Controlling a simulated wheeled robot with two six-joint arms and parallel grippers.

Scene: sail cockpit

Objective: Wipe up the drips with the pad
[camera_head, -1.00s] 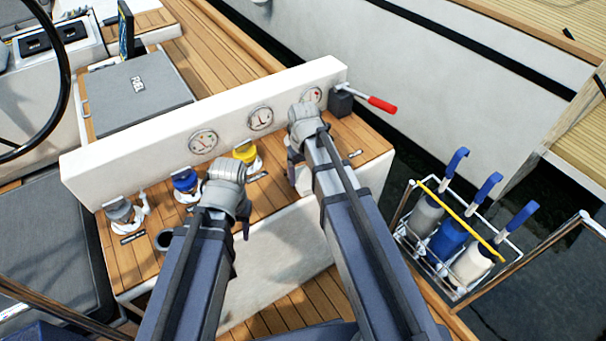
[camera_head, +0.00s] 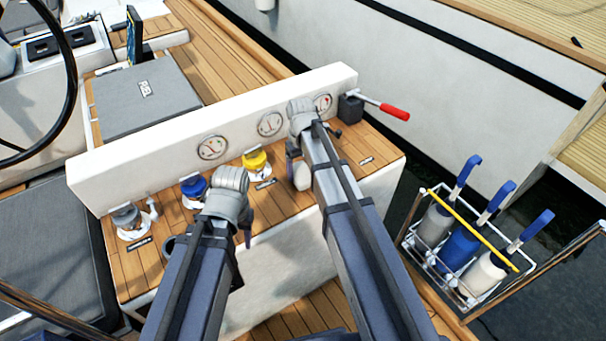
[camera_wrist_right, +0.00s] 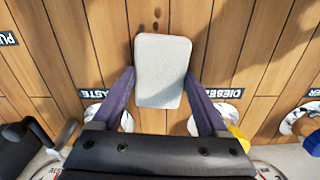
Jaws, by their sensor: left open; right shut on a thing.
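My right gripper (camera_wrist_right: 160,90) is shut on a pale grey pad (camera_wrist_right: 160,65), held over the wooden counter (camera_wrist_right: 60,50) in the right wrist view. Several small dark drips (camera_wrist_right: 157,14) lie on the planks just past the pad's far edge. I cannot tell whether the pad touches the wood. In the head view the right gripper (camera_head: 297,168) points down at the counter's right part, and the drips cannot be made out. My left gripper (camera_head: 244,222) is open and empty near the counter's front edge, partly hidden by its own wrist.
Grey (camera_head: 126,216), blue (camera_head: 194,187) and yellow (camera_head: 255,160) caps stand along the counter, left of the right gripper. A white gauge panel (camera_head: 160,160) rises behind. A red-handled lever (camera_head: 394,112) is at the right end. A bottle rack (camera_head: 455,290) hangs at right.

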